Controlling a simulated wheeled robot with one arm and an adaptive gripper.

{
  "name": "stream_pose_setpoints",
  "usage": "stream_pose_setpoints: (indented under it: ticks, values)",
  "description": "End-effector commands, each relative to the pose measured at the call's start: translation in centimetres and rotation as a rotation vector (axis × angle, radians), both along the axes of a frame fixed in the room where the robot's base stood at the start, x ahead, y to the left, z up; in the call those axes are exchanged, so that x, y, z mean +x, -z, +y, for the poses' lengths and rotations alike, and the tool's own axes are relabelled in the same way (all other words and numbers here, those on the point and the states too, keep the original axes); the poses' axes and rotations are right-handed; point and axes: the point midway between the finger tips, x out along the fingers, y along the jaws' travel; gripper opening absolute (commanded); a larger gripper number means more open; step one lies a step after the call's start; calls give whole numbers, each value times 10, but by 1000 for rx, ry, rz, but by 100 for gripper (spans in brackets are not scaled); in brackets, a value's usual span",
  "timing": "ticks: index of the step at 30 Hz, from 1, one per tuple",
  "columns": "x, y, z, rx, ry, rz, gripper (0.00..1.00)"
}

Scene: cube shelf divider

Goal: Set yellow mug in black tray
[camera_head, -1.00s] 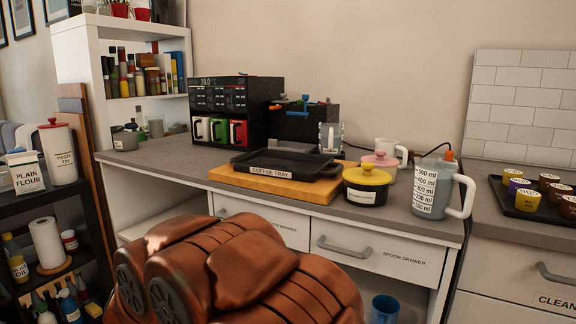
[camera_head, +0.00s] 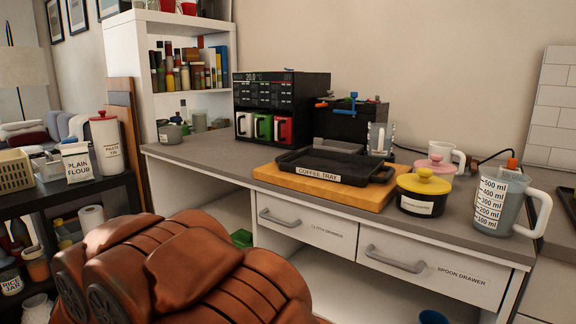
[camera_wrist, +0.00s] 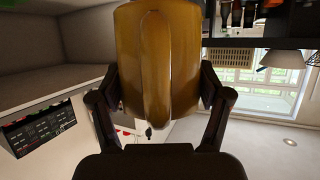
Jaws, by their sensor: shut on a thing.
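The yellow mug (camera_wrist: 158,60) fills the middle of the wrist view, its handle running down its near side. My gripper (camera_wrist: 160,95) is shut on it, one dark finger on each side. The wrist view is upside down relative to the room. The black tray (camera_head: 335,169), labelled COFFEE TRAY, lies on a wooden board on the counter in the head view. The tray looks empty. My gripper and the mug do not show in the head view; only my copper-coloured arm shows at the lower left, in front of the counter.
The wooden board (camera_head: 375,198) lies under the tray. A yellow-lidded pot (camera_head: 423,197), a pink-lidded pot (camera_head: 437,165) and a measuring jug (camera_head: 497,203) stand to its right.

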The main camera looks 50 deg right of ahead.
Motion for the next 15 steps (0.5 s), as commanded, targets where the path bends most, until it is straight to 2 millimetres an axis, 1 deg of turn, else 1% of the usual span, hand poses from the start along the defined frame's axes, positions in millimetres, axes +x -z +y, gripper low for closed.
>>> stream_pose_setpoints:
  ticks: [1,5,6,8,9,11,12,14,15]
  values:
    - [2,-18,-12,-1,29,-5,29]
    - [3,-52,-51,-1,126,-6,29]
    - [2,-64,-65,1,162,-7,29]
    - [1,-79,-86,5,215,-6,29]
    - [-2,-89,-101,4,252,-5,29]
    - [-6,-104,-123,2,311,-4,29]
    - [-10,-114,-139,5,351,-2,29]
    - [-17,-131,-164,4,417,-4,29]
    - [-22,-142,-181,5,462,-4,29]
